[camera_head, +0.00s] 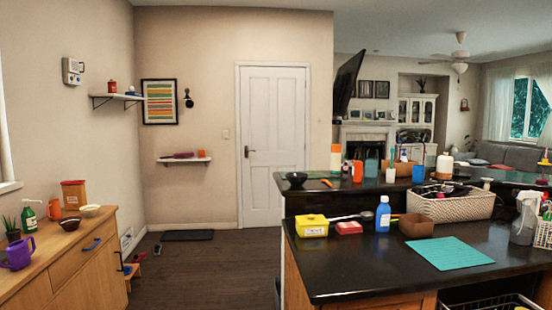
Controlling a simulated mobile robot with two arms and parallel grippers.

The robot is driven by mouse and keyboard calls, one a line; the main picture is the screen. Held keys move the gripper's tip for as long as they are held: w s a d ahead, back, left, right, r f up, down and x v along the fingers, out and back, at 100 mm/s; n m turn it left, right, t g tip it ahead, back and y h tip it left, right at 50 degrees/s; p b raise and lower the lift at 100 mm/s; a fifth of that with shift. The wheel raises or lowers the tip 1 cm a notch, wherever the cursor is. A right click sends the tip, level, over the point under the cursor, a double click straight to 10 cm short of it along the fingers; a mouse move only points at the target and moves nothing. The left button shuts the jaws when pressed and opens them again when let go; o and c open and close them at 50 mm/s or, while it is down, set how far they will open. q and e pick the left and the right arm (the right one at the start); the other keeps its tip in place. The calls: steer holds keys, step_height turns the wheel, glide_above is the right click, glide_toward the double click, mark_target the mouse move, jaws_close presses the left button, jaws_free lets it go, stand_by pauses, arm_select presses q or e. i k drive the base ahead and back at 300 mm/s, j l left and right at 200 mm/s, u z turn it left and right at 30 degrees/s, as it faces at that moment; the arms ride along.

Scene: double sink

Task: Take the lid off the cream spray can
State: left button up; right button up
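A cream-coloured can (336,163) stands upright on the raised black bar top. An orange lid (336,148) sits on its top. It looks like the cream spray can, but it is small here and I cannot be sure. Neither of my grippers is in view.
On the bar top, a black bowl (296,179) stands left of the can and a teal tumbler (371,167) to its right.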

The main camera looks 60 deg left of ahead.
mark_target(336, 148)
steer(key=u, duration=1.7)
steer(key=i+j+u, duration=0.5)
steer(key=i+u, duration=0.3)
steer(key=i, duration=0.15)
steer(key=i+u, duration=0.3)
steer(key=i, duration=1.6)
steer(key=i+z, duration=0.1)
steer(key=i, duration=0.4)
steer(key=i+j+z, duration=0.1)
steer(key=i, duration=0.4)
steer(key=i+j, duration=0.15)
steer(key=i, duration=0.3)
steer(key=i+j+z, duration=0.15)
steer(key=i, duration=0.35)
